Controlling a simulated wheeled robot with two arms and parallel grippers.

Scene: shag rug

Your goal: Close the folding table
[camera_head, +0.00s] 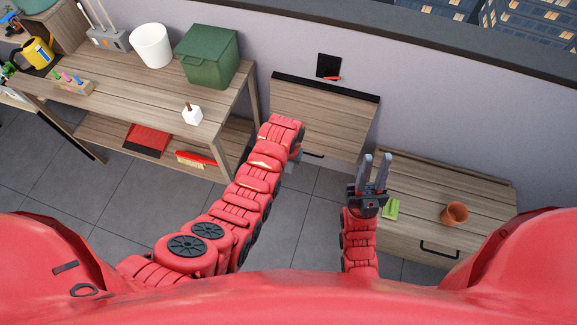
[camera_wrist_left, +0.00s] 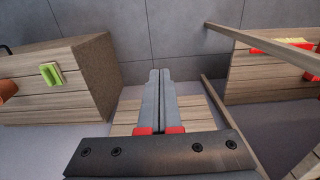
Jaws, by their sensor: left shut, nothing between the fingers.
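The folding table (camera_head: 325,110) is a wooden panel on the wall under a black rail, between the workbench and the low cabinet. It slopes down and out from the wall; its exact angle is hard to tell. A dark handle (camera_head: 313,155) shows at its lower edge. In the left wrist view, wooden boards (camera_wrist_left: 200,110), apparently the panel, lie behind my fingers. My left gripper (camera_wrist_left: 160,73) is shut and empty by the panel's lower left; my arm mostly hides it in the head view. My right gripper (camera_head: 375,158) is open and empty, right of the panel.
The workbench (camera_head: 105,105) at left holds a green bin (camera_head: 208,57), a white bucket (camera_head: 151,46) and smaller items. The low cabinet (camera_head: 485,190) at right carries a terracotta pot (camera_head: 454,214) and a green object (camera_head: 391,209). Tiled floor is clear between them.

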